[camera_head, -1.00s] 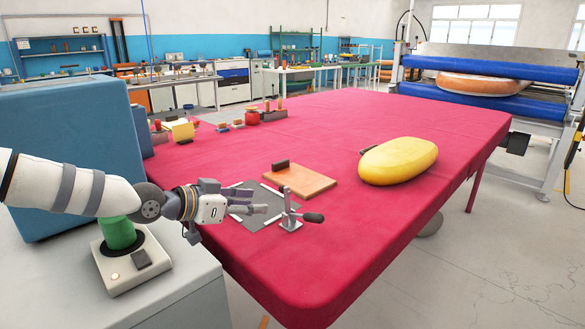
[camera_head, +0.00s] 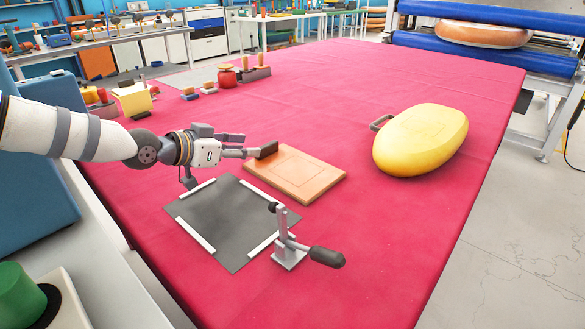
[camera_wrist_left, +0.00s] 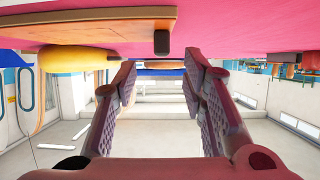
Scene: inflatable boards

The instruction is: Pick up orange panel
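The orange panel (camera_head: 310,177) lies flat on the red-covered table (camera_head: 400,245), beside a dark grey mat. A small dark handle (camera_head: 266,149) stands at its far left edge. My left gripper (camera_head: 246,145) is open, its fingers pointing at the handle from the left. In the left wrist view the fingers (camera_wrist_left: 159,68) are spread with nothing between them. There the panel (camera_wrist_left: 85,22) and its handle (camera_wrist_left: 161,43) appear upside down at the top, the handle a little beyond the fingertips. I cannot tell whether any finger touches it. My right gripper is out of view.
The grey mat (camera_head: 230,222) with white edge strips lies in front of the panel. A metal clamp with a black-handled lever (camera_head: 290,252) stands at its right corner. A yellow inflated piece (camera_head: 420,140) lies to the right.

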